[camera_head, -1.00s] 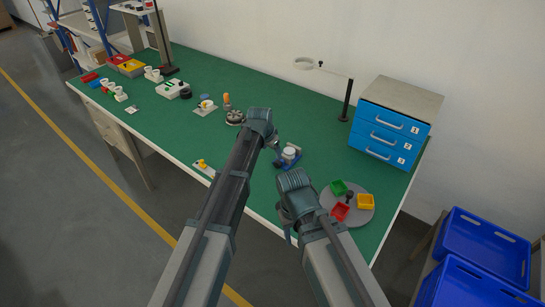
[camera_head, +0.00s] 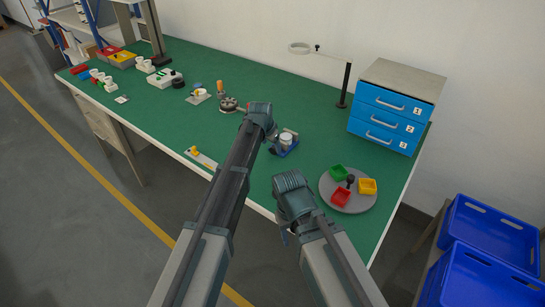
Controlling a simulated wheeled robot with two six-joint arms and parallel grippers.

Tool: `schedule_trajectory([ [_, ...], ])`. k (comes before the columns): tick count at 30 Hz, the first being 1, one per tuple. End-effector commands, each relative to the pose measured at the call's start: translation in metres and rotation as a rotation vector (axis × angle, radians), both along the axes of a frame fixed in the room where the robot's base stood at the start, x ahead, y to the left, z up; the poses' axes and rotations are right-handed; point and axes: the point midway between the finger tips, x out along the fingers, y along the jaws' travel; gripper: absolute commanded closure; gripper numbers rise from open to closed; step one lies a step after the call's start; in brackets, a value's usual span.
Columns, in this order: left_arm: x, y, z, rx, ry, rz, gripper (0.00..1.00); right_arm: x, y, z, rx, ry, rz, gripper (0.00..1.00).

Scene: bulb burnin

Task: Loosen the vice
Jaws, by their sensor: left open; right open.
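The vice appears to be the small blue device (camera_head: 288,143) on the green bench, with a white round piece in it. My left gripper (camera_head: 272,136) is at its left side, very close to it; my arm hides part of the view, so I cannot tell whether they touch. The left fingers are small and partly hidden. My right gripper (camera_head: 284,236) points down near the bench's front edge, in front of the vice and left of the grey turntable. It is apart from the vice and holds nothing that I can see.
A grey round turntable (camera_head: 327,187) with green, red and yellow trays stands to the right. A blue drawer cabinet (camera_head: 385,118) and a black lamp post (camera_head: 345,85) stand behind. A small plate with a yellow piece (camera_head: 196,151) lies near the front edge. Blue crates (camera_head: 488,235) stand off the bench at right.

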Motion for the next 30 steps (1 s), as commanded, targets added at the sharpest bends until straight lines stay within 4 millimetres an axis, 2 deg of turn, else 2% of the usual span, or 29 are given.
schedule_trajectory([
  [1,0.005,-0.002,-0.015,0.000,0.000,0.000,0.24,0.000,0.000,-0.015,0.000,0.000,0.000,0.50],
  [7,0.014,-0.005,-0.037,0.000,0.000,0.000,0.24,0.000,0.000,-0.037,0.000,0.000,0.000,0.50],
  [20,0.017,-0.006,-0.041,0.000,0.000,0.000,0.26,0.000,0.000,-0.041,0.000,0.000,0.000,0.50],
  [30,0.017,-0.006,-0.041,0.000,0.000,0.000,0.87,0.000,0.000,-0.041,0.000,0.000,0.000,0.50],
])
